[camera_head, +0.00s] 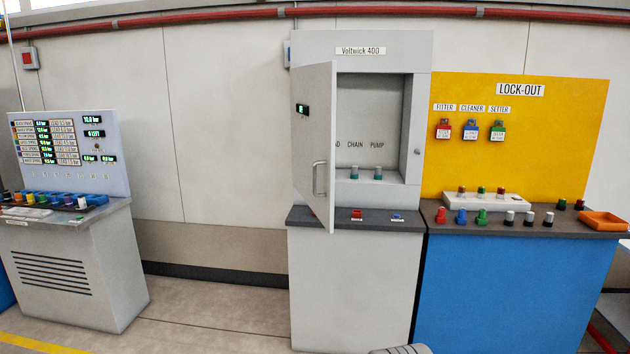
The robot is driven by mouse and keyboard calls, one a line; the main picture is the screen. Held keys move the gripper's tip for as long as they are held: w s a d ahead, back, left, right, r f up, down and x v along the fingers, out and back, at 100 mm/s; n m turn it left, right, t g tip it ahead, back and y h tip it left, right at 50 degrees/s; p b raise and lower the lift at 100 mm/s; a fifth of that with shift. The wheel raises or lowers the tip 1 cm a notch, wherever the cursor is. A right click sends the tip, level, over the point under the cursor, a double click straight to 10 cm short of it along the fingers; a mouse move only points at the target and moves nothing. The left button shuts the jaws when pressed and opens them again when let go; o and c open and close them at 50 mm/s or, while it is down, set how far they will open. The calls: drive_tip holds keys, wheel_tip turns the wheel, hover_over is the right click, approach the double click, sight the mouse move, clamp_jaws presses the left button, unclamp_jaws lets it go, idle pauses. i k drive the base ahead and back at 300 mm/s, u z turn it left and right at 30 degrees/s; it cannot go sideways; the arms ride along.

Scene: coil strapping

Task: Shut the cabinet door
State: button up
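The grey cabinet (420,130), labelled Voltwick 400, stands at the centre right on a grey base. Its door (322,130) is hinged on the left and stands wide open, swung out towards me. The door carries a small green-lit display (302,109) and a vertical bar handle (319,179) near its lower free edge. Inside the cabinet, two teal-based knobs (378,173) stand below the lettering CHAIN and PUMP; the lettering further left is partly hidden by the door. My gripper cannot be made out in this view.
A dark counter (375,224) below the cabinet holds red (357,214) and blue items. A yellow LOCK-OUT board (560,130) over a blue bench (500,290) stands right. A control console (75,260) stands left. Floor between console and cabinet is clear.

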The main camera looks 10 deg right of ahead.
sight(314, 85)
drive_tip(key=u, duration=0.3)
drive_tip(key=i, duration=1.4)
drive_tip(key=u, duration=0.55)
